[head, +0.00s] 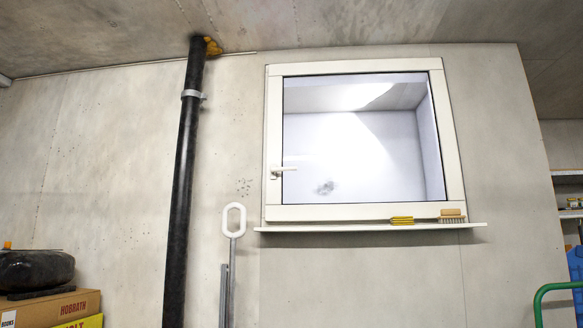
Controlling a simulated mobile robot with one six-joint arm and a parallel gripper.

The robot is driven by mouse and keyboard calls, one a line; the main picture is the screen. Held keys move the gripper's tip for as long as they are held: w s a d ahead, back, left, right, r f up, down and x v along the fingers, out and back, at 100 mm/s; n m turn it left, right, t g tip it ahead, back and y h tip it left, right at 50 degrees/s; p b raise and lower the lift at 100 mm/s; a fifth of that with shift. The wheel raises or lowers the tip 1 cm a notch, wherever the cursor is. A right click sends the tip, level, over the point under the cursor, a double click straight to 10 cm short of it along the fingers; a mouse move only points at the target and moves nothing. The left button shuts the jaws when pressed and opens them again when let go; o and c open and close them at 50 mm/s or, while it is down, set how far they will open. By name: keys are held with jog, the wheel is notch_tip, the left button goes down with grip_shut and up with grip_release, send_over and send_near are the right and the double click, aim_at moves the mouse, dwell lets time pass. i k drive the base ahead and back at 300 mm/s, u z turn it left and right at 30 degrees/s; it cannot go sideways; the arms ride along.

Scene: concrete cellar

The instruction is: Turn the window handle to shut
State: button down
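The window (455,150) has a white frame and is set high in the concrete wall. Its sash looks flush with the frame, though I cannot tell for certain that it is fully closed. The white window handle (284,170) is on the left side of the sash, low down. Its lever lies roughly horizontal and points right, over the edge of the glass. My gripper is not in view, and nothing touches the handle.
A sill (350,228) under the window holds a yellow item (401,220) and a brush (452,215). Left are a black pipe (182,190) and an upright white loop grip (234,220). Boxes (55,309) stand lower left, a green tube (545,292) lower right.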

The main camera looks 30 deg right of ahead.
aim_at(272, 170)
jog(key=i, duration=0.9)
jog(key=u, duration=0.05)
